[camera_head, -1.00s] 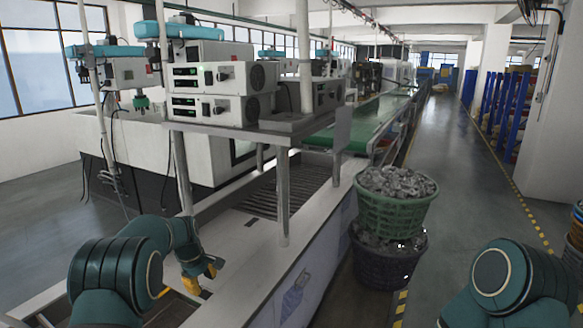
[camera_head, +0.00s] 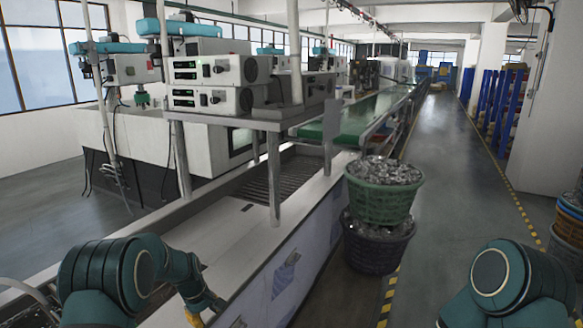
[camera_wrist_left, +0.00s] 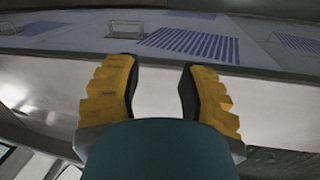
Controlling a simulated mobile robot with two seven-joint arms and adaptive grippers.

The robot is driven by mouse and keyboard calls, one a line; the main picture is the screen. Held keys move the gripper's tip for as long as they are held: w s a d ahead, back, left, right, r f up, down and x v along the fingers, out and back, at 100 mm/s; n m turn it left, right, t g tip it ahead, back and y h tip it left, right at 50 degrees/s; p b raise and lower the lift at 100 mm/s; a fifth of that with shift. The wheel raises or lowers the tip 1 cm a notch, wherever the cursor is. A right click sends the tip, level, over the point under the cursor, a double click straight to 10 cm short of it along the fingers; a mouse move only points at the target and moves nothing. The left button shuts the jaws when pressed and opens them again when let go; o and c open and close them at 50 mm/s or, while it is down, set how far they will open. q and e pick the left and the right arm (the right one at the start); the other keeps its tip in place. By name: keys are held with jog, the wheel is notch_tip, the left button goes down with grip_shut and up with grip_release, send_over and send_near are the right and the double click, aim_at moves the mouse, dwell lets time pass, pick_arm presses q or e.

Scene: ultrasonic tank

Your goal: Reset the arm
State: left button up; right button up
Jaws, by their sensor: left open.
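My left arm enters the head view from the lower left. Its yellow-fingered left gripper (camera_head: 196,318) is low in that view, beside the front edge of the long metal tank bench (camera_head: 238,262), and is partly cut off by the bottom edge. In the left wrist view, the two yellow fingers (camera_wrist_left: 160,90) are apart with nothing between them. The pale bench side with blue stripes (camera_wrist_left: 187,42) shows beyond them. My right arm (camera_head: 510,285) shows at the lower right of the head view; its gripper is out of frame.
A green basket (camera_head: 382,195) of metal parts stands on a dark basket (camera_head: 375,248) right of the bench. Control units (camera_head: 213,85) sit on a raised shelf (camera_head: 225,122) over the tank. The aisle floor (camera_head: 440,170) is clear.

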pick_arm(q)
jog(key=s+d+f+m+h+b, duration=0.1)
jog(key=s+d+f+m+b, duration=0.2)
jog(key=s+f, duration=0.55)
jog(key=s+d+f+m+b, duration=0.2)
jog(key=s+d+f, duration=0.3)
jog(key=s+f, duration=0.3)
jog(key=s+d+m+h+b, duration=0.1)
jog(key=s+d+m, duration=0.3)
jog(key=s, duration=1.1)
jog(key=shift+s+d+f+h+b, duration=0.2)
jog(key=shift+d+f+h+b, duration=0.15)
jog(key=shift+d+b, duration=0.6)
pick_arm(e)
notch_tip(320, 180, down, 8)
jog(key=s, duration=0.2)
jog(key=shift+a, duration=0.15)
jog(key=shift+a+f+g, duration=0.1)
jog(key=shift+g, duration=0.2)
